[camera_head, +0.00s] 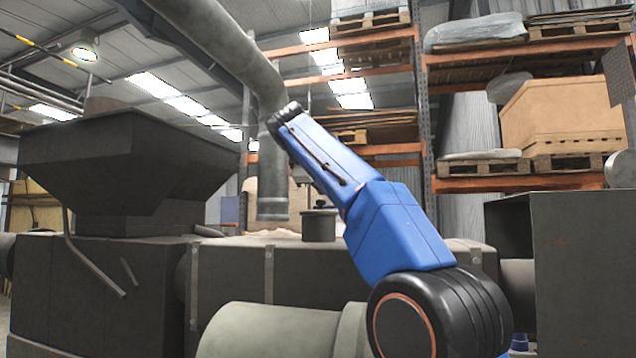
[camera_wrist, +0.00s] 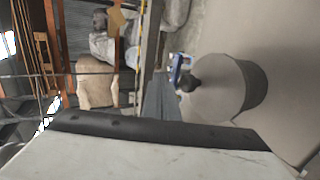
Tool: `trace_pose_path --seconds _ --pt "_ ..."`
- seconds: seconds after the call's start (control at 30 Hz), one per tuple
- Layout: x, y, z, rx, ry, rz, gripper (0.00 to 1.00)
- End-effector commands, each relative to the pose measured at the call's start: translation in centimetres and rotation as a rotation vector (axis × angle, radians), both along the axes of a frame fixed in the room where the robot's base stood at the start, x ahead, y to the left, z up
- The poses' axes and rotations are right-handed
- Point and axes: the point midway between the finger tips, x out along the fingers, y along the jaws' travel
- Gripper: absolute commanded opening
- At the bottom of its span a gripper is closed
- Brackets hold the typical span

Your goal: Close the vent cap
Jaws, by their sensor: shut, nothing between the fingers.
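The vent (camera_head: 319,227) is a short grey cylinder on top of the long machine body in the head view. A small dark knob (camera_head: 320,205) stands on it. In the wrist view the vent (camera_wrist: 235,88) appears on its side, with its round top facing left and the dark knob (camera_wrist: 189,82) sticking out. I cannot tell how a cap is seated on it. My gripper (camera_head: 303,177) shows small and partly hidden behind my blue arm, above and slightly left of the vent. It is shut and empty, apart from the knob.
A wide grey pipe (camera_head: 272,190) hangs down just left of the vent. A dark hopper (camera_head: 125,165) stands at the left. A dark box (camera_head: 585,265) stands at the right. Storage racks (camera_head: 425,120) rise behind. A large pale surface with a dark edge fills the bottom of the wrist view.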

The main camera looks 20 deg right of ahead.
Motion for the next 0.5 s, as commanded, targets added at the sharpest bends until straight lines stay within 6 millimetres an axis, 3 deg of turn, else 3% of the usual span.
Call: trace_pose_path --seconds 0.5 --pt "0.61 -0.41 -0.75 0.000 -0.001 0.001 0.00"
